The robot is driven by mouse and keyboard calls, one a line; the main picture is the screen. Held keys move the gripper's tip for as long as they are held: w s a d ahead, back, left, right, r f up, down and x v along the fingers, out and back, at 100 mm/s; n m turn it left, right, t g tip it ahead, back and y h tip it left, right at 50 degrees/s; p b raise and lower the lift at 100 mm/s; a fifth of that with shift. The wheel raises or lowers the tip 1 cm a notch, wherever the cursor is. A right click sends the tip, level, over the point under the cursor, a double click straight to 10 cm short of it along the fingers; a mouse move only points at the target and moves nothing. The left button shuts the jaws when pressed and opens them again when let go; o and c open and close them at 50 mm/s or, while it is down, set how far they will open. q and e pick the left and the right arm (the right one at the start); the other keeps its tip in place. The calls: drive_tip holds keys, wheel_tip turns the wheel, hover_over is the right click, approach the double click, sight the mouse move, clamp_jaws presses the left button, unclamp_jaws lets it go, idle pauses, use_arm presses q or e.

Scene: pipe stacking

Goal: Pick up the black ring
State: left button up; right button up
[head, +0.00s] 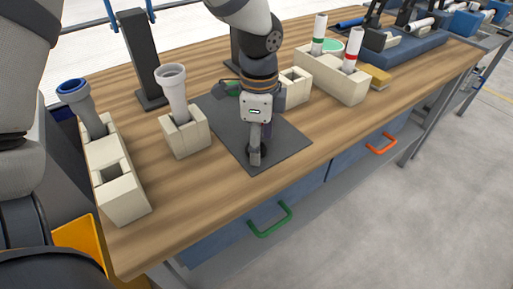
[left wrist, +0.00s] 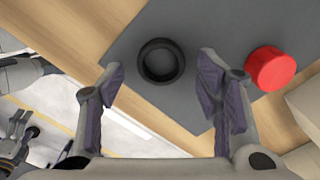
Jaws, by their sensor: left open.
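The black ring (left wrist: 161,60) lies on the dark grey mat in the left wrist view, a little beyond my fingertips and roughly centred between them. My left gripper (left wrist: 162,68) is open, with nothing held between its fingers. In the head view my left gripper (head: 256,152) points down over the mat's near part and largely hides the ring. In the left wrist view, grey jointed parts (left wrist: 20,135) at the left edge look like my right gripper; their jaw state is unclear.
A red round cap (left wrist: 270,68) lies right of the ring on the mat (head: 285,140). Cream holders with pipes (head: 185,133) stand left of the mat; another holder (head: 330,78) stands behind right. The wooden table's (head: 215,195) front edge is close to the mat.

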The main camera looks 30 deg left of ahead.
use_arm(q)
drive_tip(key=shift+f, duration=0.35)
drive_tip(key=c, duration=0.9)
drive_tip(key=shift+r, duration=0.1)
